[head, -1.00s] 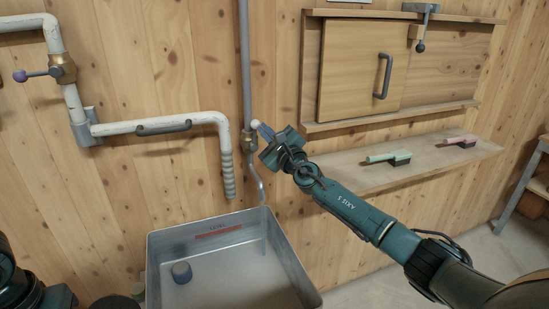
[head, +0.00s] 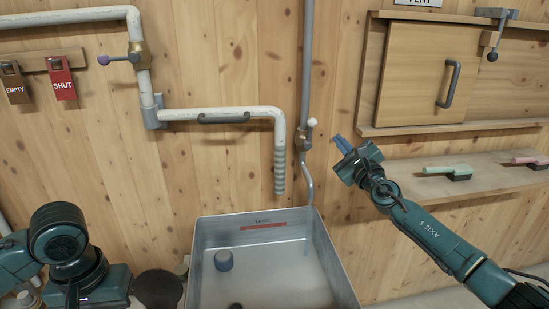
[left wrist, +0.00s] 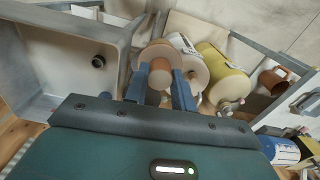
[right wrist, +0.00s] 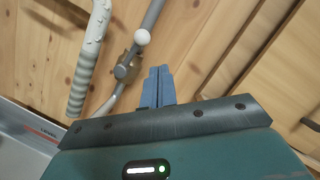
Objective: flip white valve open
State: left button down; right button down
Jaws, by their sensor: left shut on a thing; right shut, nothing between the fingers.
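The white valve's round knob (head: 312,123) sits above and slightly right of its brass body (head: 303,141) on the thin grey vertical pipe. The knob also shows in the right wrist view (right wrist: 142,37), ahead and slightly left of the fingers. My right gripper (head: 340,144) is shut and empty, a short way right of the knob and apart from it. Its closed blue fingers also show in the right wrist view (right wrist: 158,86). My left gripper (left wrist: 161,80) is shut on a tan round handle (left wrist: 160,69); its fingertips are not clear in the head view.
A metal tank (head: 250,231) stands below the pipes. A purple-knobbed valve (head: 104,60) is on the white pipe at left. A shelf (head: 405,192) with brushes and a wooden sliding door (head: 415,75) are at right.

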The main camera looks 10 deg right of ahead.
pick_arm(q)
jog(key=shift+w+r, duration=0.15)
jog(key=shift+r, duration=0.25)
pick_arm(e)
jog(key=r+v, duration=0.1)
jog(key=v, duration=0.5)
jog(key=shift+s+d+f, duration=0.25)
jog(key=shift+s, duration=0.2)
